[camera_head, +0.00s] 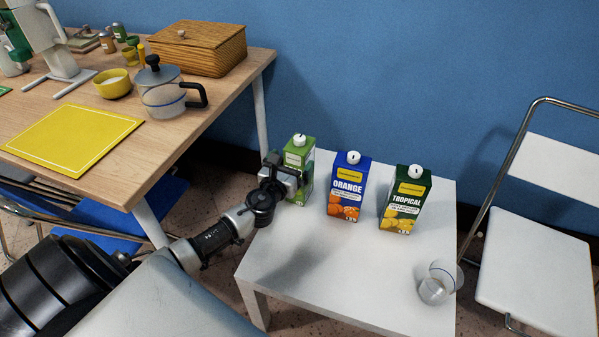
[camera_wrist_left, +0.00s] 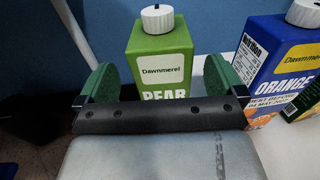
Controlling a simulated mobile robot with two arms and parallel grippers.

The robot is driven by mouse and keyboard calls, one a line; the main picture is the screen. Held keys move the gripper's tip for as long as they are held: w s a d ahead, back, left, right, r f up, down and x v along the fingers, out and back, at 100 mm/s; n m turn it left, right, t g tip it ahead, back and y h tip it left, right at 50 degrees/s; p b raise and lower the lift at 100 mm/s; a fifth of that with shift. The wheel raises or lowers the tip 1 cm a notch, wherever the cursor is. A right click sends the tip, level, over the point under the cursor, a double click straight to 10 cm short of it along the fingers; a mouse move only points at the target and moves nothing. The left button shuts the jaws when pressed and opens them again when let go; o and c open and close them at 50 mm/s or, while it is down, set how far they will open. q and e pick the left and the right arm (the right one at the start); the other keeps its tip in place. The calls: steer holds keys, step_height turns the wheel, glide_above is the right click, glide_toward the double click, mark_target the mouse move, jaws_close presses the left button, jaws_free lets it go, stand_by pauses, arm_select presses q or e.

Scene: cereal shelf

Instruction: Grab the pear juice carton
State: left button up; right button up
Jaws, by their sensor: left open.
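The green pear juice carton (camera_head: 298,157) with a white cap stands upright at the back left of the small white table (camera_head: 345,274). My left gripper (camera_head: 289,174) is open right at the carton's front left side and hides part of it in the head view. In the left wrist view the carton (camera_wrist_left: 160,50) reads "PEAR" and shows between the two green finger pads of my left gripper (camera_wrist_left: 158,84). Its lower part is hidden by the gripper body. I cannot tell whether the pads touch it. My right gripper is not in view.
A blue orange juice carton (camera_head: 347,188) stands right of the pear carton, close to my right finger, and a tropical carton (camera_head: 405,199) farther right. A clear glass (camera_head: 437,284) is at the table's right edge. A wooden table (camera_head: 173,132) stands left, a white chair (camera_head: 537,265) right.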

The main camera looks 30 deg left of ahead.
arm_select(q)
steer(key=w, duration=0.2)
steer(key=w+b, duration=0.1)
steer(key=w, duration=0.1)
steer(key=shift+a+f, duration=0.2)
steer(key=shift+f, duration=0.2)
steer(key=shift+w+a+r, duration=0.1)
steer(key=shift+w, duration=0.3)
steer(key=shift+r, duration=0.1)
steer(key=c, duration=1.8)
